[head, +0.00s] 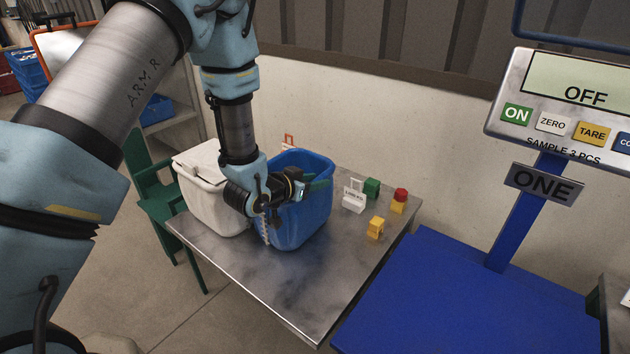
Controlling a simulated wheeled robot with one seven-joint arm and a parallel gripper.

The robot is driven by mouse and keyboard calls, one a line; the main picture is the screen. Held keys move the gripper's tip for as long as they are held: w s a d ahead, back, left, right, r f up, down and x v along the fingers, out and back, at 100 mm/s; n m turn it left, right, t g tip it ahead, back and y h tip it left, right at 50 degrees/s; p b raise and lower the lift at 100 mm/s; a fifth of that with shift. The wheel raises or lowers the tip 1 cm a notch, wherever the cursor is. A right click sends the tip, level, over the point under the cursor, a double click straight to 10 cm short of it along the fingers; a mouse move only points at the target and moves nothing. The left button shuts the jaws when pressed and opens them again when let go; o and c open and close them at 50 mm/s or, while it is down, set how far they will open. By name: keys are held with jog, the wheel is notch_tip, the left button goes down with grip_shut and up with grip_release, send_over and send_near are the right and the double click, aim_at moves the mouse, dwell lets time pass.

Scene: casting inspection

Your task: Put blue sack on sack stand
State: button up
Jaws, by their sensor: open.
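A blue open-topped container (305,222), which appears to be the blue sack, stands upright on the metal table. A white one with a lid-like top (205,190) stands at its left. My gripper (290,210) is open, at the front left side of the blue container, with one finger in front of it and the other near its rim. I cannot tell whether it touches it. A green stand-like frame (157,200) with legs is left of the table; whether it is the sack stand I cannot tell.
The metal table (290,295) has bare room at its front. A small white label holder (354,198), a green block (372,188), a red-and-yellow piece (399,200) and a yellow piece (376,228) lie at its right. A blue scale (470,300) stands to the right.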

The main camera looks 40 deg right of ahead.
jog(key=shift+r, duration=0.25)
jog(key=b+v, duration=0.2)
jog(key=v, duration=1)
jog(key=shift+f, duration=0.15)
jog(key=shift+a, duration=0.1)
